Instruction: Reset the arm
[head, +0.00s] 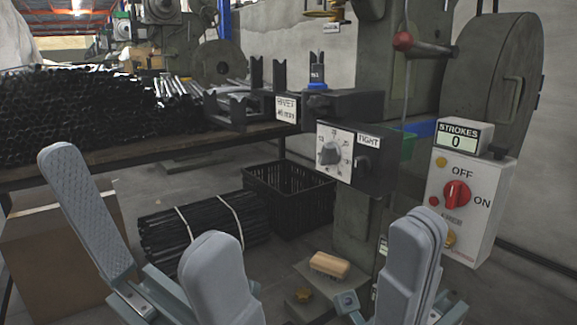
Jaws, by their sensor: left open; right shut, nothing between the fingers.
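My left gripper (146,232) is at the lower left of the head view. Its two grey fingers are spread wide with nothing between them. My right gripper (410,262) is at the lower middle right, its grey fingers closed together and empty. Both are held up in front of the rivet press (370,75), apart from it. The press carries a black dial box (355,160) with a knob and a "TIGHT" label. A white control box (466,205) has a red OFF/ON knob (456,194). The strokes counter (458,139) above it reads 0.
A bench (150,150) with piled black tubes (80,115) stands at the left. Below are a cardboard box (50,250), a strapped tube bundle (195,230) and a black crate (290,195).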

